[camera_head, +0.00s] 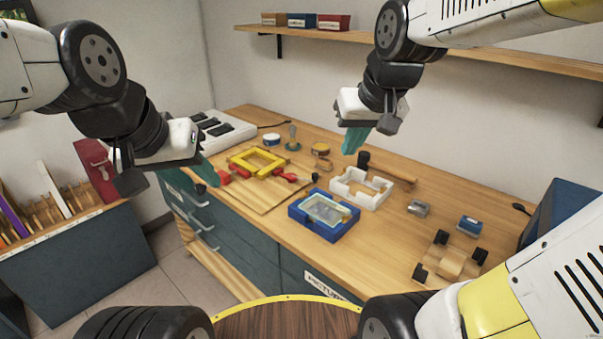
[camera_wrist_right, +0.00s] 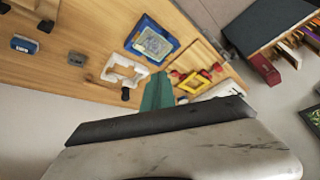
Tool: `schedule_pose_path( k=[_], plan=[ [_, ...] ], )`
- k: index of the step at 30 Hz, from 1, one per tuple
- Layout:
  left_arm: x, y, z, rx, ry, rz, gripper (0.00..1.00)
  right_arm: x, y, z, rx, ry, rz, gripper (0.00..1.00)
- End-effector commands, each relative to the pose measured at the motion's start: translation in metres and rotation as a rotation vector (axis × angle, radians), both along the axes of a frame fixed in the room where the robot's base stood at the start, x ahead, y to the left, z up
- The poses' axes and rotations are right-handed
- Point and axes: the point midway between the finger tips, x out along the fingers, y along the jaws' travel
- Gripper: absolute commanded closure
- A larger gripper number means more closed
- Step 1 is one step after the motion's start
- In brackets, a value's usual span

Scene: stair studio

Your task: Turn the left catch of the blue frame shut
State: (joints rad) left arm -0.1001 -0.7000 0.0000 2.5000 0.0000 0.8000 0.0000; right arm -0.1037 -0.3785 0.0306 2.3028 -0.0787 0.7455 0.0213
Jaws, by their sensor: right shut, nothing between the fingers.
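The blue frame (camera_head: 311,227) lies flat on the wooden bench, with a pale, glassy panel inside it. It also shows in the right wrist view (camera_wrist_right: 135,31). Its catches are too small to tell apart or to say how they are turned. My left gripper (camera_head: 207,174), with teal fingers, hangs to the left of the blue frame near the bench's front edge; whether it is open cannot be seen. My right gripper (camera_head: 356,139) is shut and empty, above the back of the bench and apart from the frame. Its teal fingers show in the right wrist view (camera_wrist_right: 157,92).
A white frame (camera_head: 346,192) lies just behind the blue one. A yellow frame (camera_head: 238,166) and red-handled tools lie on a board to the left. A wooden block with black knobs (camera_head: 450,265) lies right. A shelf (camera_head: 460,49) runs above. Bare bench (camera_head: 380,240) lies right of the blue frame.

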Motion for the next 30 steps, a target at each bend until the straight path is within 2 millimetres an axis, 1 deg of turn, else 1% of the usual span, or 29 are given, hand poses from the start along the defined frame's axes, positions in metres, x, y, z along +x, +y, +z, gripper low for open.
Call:
schedule_pose_path(
  k=[1,5,8,12,14,18,21,24,27,30],
  plan=[
    [0.000,0.000,0.000,0.000,0.000,0.000,0.64,0.016,0.003,-0.004,-0.011,0.015,0.010,1.00],
    [0.000,0.000,0.000,0.000,0.000,0.000,0.64,0.055,0.011,-0.014,-0.038,0.035,0.034,1.00],
    [0.000,0.000,0.000,0.000,0.000,0.000,0.64,0.085,0.019,-0.026,-0.055,0.052,0.055,1.00],
    [0.000,0.000,0.000,0.000,0.000,0.000,0.64,0.126,0.031,-0.048,-0.077,0.072,0.085,1.00],
    [0.000,0.000,0.000,0.000,0.000,0.000,0.64,0.143,0.037,-0.059,-0.086,0.081,0.098,1.00],
    [0.000,0.000,0.000,0.000,0.000,0.000,0.64,0.177,0.051,-0.088,-0.098,0.101,0.126,1.00],
    [0.000,0.000,0.000,0.000,0.000,0.000,0.64,0.196,0.060,-0.107,-0.106,0.111,0.142,1.00],
    [0.000,0.000,0.000,0.000,0.000,0.000,0.64,0.209,0.066,-0.121,-0.109,0.118,0.154,1.00],
    [0.000,0.000,0.000,0.000,0.000,0.000,0.64,0.216,0.070,-0.130,-0.111,0.122,0.162,1.00],
    [0.000,0.000,0.000,0.000,0.000,0.000,0.64,0.220,0.072,-0.134,-0.112,0.123,0.165,1.00]
  ],
)
